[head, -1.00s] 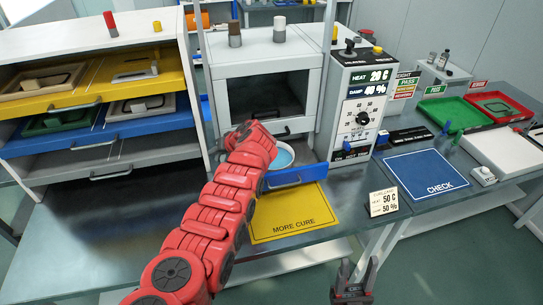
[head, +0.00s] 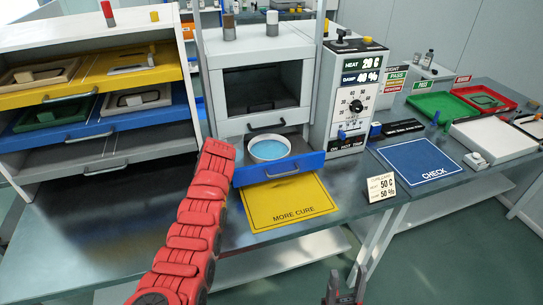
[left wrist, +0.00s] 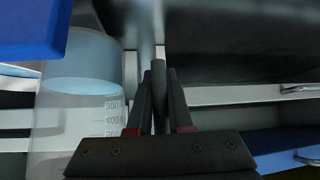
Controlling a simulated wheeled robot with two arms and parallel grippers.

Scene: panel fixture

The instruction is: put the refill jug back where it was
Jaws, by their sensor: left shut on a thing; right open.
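The refill jug (left wrist: 75,120) is clear with measuring marks and pale blue liquid, at the left of the left wrist view. My left gripper (left wrist: 160,72) is shut on a slim dark part beside it, seemingly its handle. The jug and this gripper do not show in the head view; only my red left arm does, left of the open blue drawer (head: 295,172). A round pan (head: 269,150) of blue water sits in that drawer. My right gripper (head: 345,290) is open and empty at the bottom edge of the head view.
The yellow MORE CURE mat (head: 285,203) lies in front of the drawer. A tray rack (head: 95,165) stands left, a control box (head: 345,125) right of the chamber. The dark bench top (head: 80,225) before the rack looks clear. A blue CHECK mat (head: 420,162) lies right.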

